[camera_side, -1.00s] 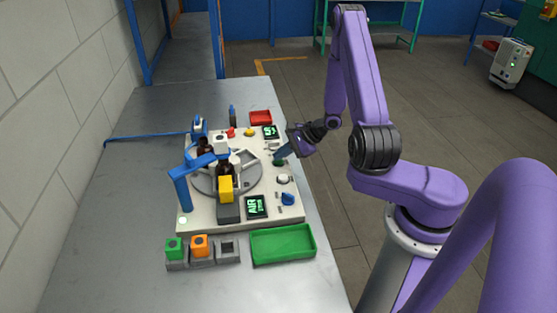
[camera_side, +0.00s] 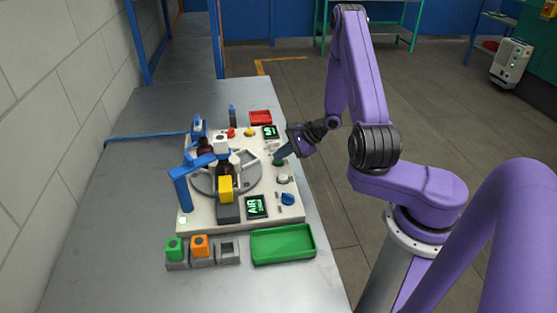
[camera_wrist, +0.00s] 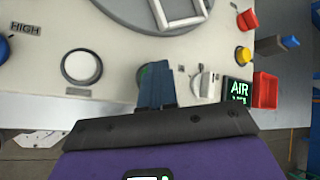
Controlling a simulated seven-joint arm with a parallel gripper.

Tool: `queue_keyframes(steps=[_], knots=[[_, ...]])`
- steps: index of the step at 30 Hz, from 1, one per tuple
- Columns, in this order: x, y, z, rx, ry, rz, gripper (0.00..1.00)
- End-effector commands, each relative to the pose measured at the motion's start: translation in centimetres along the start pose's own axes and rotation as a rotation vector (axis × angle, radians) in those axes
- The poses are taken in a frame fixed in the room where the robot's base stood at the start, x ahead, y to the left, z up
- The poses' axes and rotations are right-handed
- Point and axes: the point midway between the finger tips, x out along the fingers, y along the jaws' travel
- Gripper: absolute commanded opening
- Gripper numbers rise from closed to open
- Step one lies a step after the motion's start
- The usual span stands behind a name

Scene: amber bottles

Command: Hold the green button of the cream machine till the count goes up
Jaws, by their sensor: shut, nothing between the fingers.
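The cream machine (camera_side: 190,214) stands on the metal bench with a grey turntable (camera_side: 198,184) and brown bottles (camera_side: 205,146) on it. My gripper (camera_side: 282,158) is shut and empty, fingertips down at the green button (camera_side: 278,163) on the machine's right side. In the wrist view the blue fingers (camera_wrist: 156,84) are together and cover most of the green button (camera_wrist: 142,76); how far it is pressed cannot be seen. A near display (camera_side: 257,206) and a far display (camera_side: 270,132) show green writing; a count is not readable.
A blue arm (camera_side: 180,188) and a yellow block (camera_side: 226,188) stand over the turntable. A green tray (camera_side: 283,244), a red tray (camera_side: 261,117) and small green and orange blocks (camera_side: 200,242) lie around the machine. A white round knob (camera_side: 283,180) and blue knob (camera_side: 288,199) are near my gripper.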

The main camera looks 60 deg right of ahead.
Motion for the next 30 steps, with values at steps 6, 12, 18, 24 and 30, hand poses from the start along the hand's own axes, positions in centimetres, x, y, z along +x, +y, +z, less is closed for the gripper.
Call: queue_keyframes(steps=[6,12,18,24,30], knots=[[0.0,0.0,0.0,0.0,0.0,0.001,0.0],[-0.4,-0.3,0.3,-0.002,0.001,0.0,0.0],[-1.1,-0.8,0.8,-0.001,0.001,0.0,0.0],[-1.2,-0.8,0.9,0.0,0.0,0.001,0.0],[-1.3,-0.9,0.9,0.0,0.0,0.0,0.0]])
